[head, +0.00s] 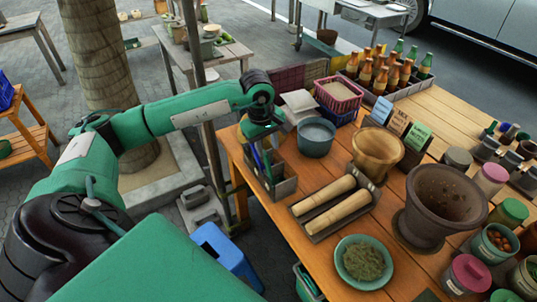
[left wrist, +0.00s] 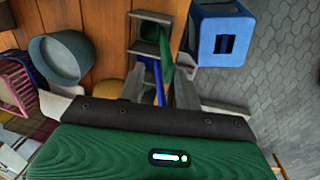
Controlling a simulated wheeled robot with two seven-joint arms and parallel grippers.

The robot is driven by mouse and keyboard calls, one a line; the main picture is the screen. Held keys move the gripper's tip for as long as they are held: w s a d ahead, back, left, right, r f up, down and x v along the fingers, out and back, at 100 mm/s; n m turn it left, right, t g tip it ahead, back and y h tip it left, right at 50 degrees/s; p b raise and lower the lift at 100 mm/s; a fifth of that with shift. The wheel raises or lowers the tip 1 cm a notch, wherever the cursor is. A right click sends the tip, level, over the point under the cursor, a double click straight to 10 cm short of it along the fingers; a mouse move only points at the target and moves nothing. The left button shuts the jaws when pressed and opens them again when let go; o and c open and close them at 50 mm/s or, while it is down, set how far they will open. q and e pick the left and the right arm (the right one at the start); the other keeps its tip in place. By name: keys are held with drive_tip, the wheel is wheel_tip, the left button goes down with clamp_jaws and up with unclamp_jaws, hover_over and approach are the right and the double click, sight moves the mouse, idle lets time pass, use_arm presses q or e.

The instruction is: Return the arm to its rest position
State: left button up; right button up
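My left arm reaches across the head view from the left, and its left gripper (head: 262,140) hangs at the table's left edge, over a wooden utensil holder (head: 282,187). In the left wrist view the fingers of the left gripper (left wrist: 160,88) stand apart. Blue and green utensils (left wrist: 158,78) show between them, rising from the holder (left wrist: 152,32); I see no finger closed on them. Whether the fingers touch them is unclear. My right gripper is in neither view.
The wooden table (head: 300,238) holds a large clay mortar (head: 412,228), a smaller mortar (head: 378,150), wooden pestles (head: 325,206), a blue-grey pot (head: 316,140) and a plate of greens (head: 363,262). A blue stool (head: 226,262) stands below. Paved floor lies left of the table.

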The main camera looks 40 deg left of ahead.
use_arm(q)
wheel_tip(320, 180, up, 10)
drive_tip(key=s+b, duration=0.1)
drive_tip(key=shift+s+a+f+b, duration=0.2)
drive_tip(key=shift+a+b, duration=0.05)
drive_tip(key=shift+b, duration=0.1)
